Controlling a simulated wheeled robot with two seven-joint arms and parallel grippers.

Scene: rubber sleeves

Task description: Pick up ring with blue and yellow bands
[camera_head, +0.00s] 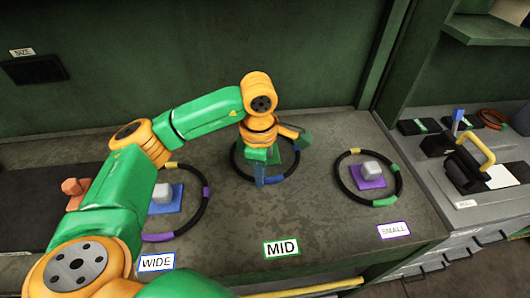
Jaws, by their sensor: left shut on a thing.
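A black ring (238,171) lies around the green pad (287,153) behind the MID label, with a blue band (274,180) on its front edge. My arm covers part of this ring, and I cannot make out a yellow band on it. My left gripper (262,180) reaches down from above onto the ring's front edge and is shut on it beside the blue band. The ring looks to be still at bench level. My right gripper is not in view.
A ring with purple and yellow bands (206,207) surrounds a blue pad at left, partly behind my arm. A ring with yellow and green bands (342,185) surrounds a purple pad (367,182) with a grey block at right. A tool tray (455,190) stands further right.

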